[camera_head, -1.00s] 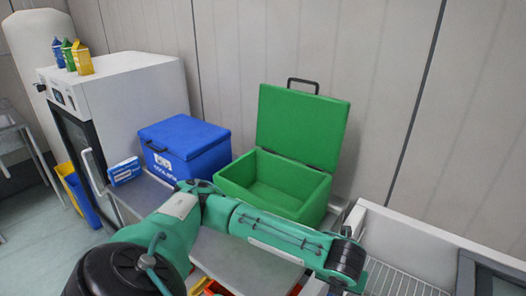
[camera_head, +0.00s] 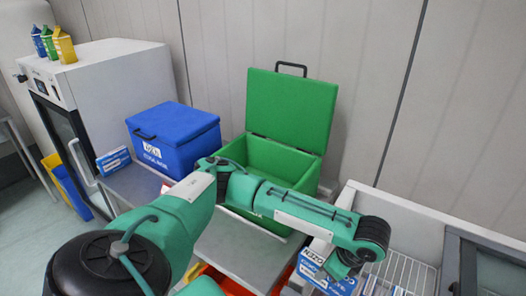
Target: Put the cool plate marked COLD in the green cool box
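The green cool box (camera_head: 286,161) stands open with its lid (camera_head: 291,106) upright at the back; the visible part of its inside looks empty. My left arm crosses in front of it, and its wrist end (camera_head: 345,264) is low at right. The gripper fingers cannot be made out. Beside and below that wrist is a blue-and-white plate (camera_head: 313,262) with partly hidden lettering that looks like part of FROZEN; I cannot tell whether it is held. Another blue-and-white plate (camera_head: 113,160) leans left of the blue box, its label unreadable. No COLD marking can be read. My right gripper is out of view.
A closed blue cool box (camera_head: 172,139) stands left of the green one on a grey bench (camera_head: 243,250). An orange tote (camera_head: 222,283) shows at the bottom. A white chest with a wire rack (camera_head: 402,270) is at right. A white cabinet (camera_head: 119,88) carries several cartons.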

